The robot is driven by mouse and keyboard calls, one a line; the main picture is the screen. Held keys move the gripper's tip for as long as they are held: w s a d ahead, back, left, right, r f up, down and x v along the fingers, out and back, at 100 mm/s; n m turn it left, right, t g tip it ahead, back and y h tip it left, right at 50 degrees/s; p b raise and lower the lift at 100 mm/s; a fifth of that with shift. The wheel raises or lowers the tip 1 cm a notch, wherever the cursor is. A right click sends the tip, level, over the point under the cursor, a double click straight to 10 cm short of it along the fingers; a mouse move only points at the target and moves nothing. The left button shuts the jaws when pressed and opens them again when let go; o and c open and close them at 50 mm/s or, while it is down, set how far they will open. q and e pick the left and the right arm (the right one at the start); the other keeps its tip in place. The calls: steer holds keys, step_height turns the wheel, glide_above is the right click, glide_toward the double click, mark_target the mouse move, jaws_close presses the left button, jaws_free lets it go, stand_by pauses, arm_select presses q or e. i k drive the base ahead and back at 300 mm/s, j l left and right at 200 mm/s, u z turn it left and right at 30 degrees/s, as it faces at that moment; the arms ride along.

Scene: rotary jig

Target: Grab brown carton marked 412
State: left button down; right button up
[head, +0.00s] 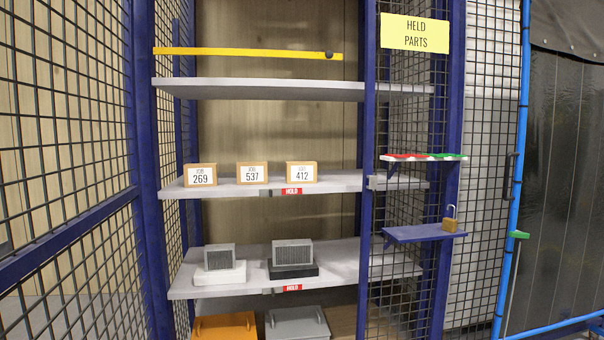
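The brown carton marked 412 (302,165) stands upright on the middle grey shelf (345,181), the rightmost of three similar cartons. Its white label faces me and reads JOB 412. The carton marked 537 (252,166) stands to its left, with a gap between them. The carton marked 269 (200,168) stands farthest left on the same shelf. Neither of my grippers shows in the head view.
A yellow bar (247,53) crosses above the upper shelf (270,88). Blue posts and mesh (60,150) flank the shelves. Finned grey blocks (292,252) sit on the lower shelf. A padlock (450,224) rests on a blue ledge (415,234) at right.

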mark_target(297, 172)
steer(key=i+l+u, duration=0.35)
steer(key=i+l, duration=0.45)
steer(key=l, duration=0.1)
